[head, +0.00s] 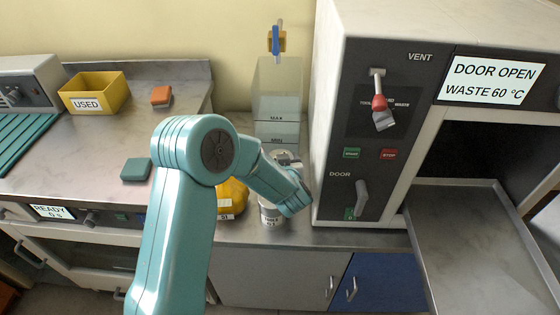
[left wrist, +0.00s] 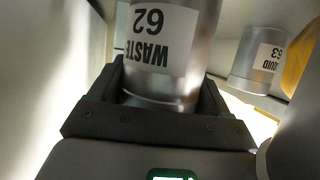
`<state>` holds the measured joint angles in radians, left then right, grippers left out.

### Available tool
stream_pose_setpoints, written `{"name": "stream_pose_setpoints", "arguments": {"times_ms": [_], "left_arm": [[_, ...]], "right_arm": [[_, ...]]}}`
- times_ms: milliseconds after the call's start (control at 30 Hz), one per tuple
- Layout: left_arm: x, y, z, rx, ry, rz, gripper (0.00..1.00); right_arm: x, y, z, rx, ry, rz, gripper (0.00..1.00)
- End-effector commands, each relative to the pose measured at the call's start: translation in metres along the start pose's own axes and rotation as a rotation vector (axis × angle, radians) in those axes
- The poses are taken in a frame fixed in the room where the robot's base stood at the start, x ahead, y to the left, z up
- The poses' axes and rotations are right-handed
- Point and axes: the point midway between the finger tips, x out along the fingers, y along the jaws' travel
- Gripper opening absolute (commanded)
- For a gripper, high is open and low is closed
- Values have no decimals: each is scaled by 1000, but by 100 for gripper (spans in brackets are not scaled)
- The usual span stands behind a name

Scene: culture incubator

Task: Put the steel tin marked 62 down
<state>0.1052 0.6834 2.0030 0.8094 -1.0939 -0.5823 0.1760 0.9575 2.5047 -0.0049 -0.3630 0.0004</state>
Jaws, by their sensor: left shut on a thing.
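My left gripper (left wrist: 155,105) is shut on the steel tin marked 62 (left wrist: 165,35), whose white label reads WASTE and appears upside down in the left wrist view. In the head view my left arm reaches to the narrow counter beside the incubator, and its wrist hides most of the grip. A steel tin (head: 270,216) shows at the wrist's left there; its label is too small to read. Whether the held tin touches a surface cannot be told. My right gripper is not in view.
A second steel tin marked 53 (left wrist: 252,60) stands close by, beside a yellow object (left wrist: 300,62). The incubator (head: 330,110) walls off the right side. A clear tank (head: 278,100) stands behind. A yellow USED bin (head: 95,92) and bare counter (head: 75,150) lie left.

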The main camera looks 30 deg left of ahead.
Motion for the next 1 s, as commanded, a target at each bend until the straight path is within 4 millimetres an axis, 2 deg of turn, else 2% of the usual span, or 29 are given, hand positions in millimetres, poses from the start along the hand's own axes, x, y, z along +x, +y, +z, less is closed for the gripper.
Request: {"name": "stream_pose_setpoints", "arguments": {"times_ms": [500,533,600,867,967,1000], "left_arm": [[4,0,15,1,-8,0,30],[4,0,16,2,-12,0,84],[4,0,18,3,-15,0,100],[3,-1,14,0,-17,-2,100],[-4,-1,2,1,-17,0,100],[-11,0,6,3,-16,2,100]], "right_arm": [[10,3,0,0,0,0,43],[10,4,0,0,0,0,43],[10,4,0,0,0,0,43],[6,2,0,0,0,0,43],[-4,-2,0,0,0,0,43],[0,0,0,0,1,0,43]]}}
